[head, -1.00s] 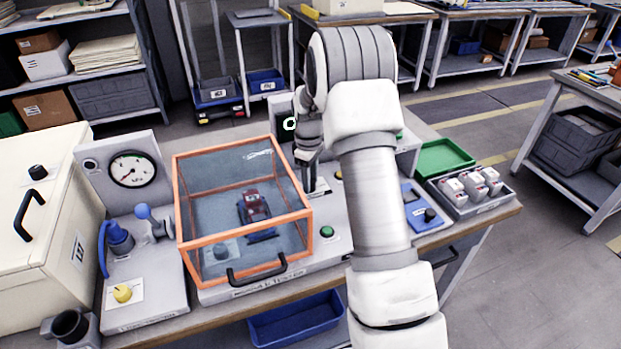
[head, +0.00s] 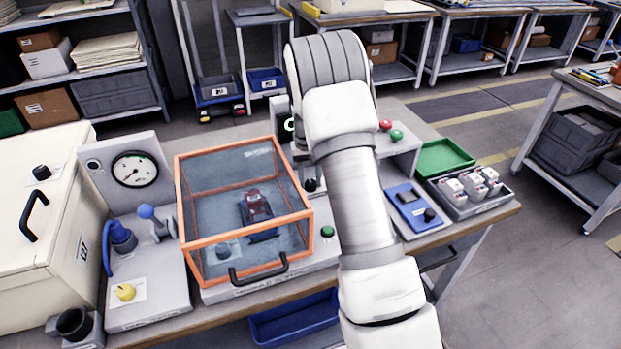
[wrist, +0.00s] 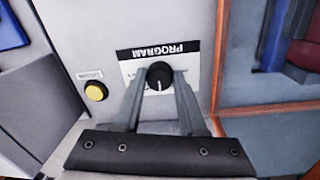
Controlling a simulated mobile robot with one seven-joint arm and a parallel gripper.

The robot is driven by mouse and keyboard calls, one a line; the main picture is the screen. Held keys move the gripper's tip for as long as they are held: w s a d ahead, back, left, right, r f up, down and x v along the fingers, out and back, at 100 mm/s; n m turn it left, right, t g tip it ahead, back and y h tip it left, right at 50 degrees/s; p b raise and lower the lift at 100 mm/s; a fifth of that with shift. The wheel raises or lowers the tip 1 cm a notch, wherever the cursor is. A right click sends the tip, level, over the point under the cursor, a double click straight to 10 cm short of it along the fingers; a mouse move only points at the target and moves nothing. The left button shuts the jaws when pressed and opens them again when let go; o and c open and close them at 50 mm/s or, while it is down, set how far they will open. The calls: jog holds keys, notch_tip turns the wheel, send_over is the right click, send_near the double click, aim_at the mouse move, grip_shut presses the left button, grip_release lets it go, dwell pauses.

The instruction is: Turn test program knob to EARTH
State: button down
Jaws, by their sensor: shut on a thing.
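The test program knob (wrist: 159,70) is a round black knob on a grey panel, under a label (wrist: 158,50) reading PROGRAM, which appears upside down in the wrist view. A pale pointer line on the knob points down in that view. My gripper (wrist: 159,78) is shut on the knob, one finger on each side. The smaller position markings around the knob are too small or covered to read, so I cannot tell which setting it points at. In the head view my arm covers most of the gripper and the panel there.
A yellow button (wrist: 96,91) sits beside the knob. The orange-framed clear cover (head: 245,200) with a red device inside stands close by. A green button (head: 327,232), a blue meter (head: 409,207) and a green tray (head: 443,157) are on the bench.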

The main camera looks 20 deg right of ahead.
aim_at(307, 182)
jog(key=m, duration=0.5)
jog(key=shift+w+r+p, duration=0.1)
jog(key=shift+p, duration=0.25)
jog(key=shift+m, duration=0.4)
jog(key=shift+c, duration=2.3)
grip_release()
notch_tip(307, 182, up, 17)
jog(key=p, duration=0.1)
jog(key=shift+w+a+r, duration=0.15)
jog(key=shift+w+a, duration=0.1)
jog(key=shift+a, duration=0.1)
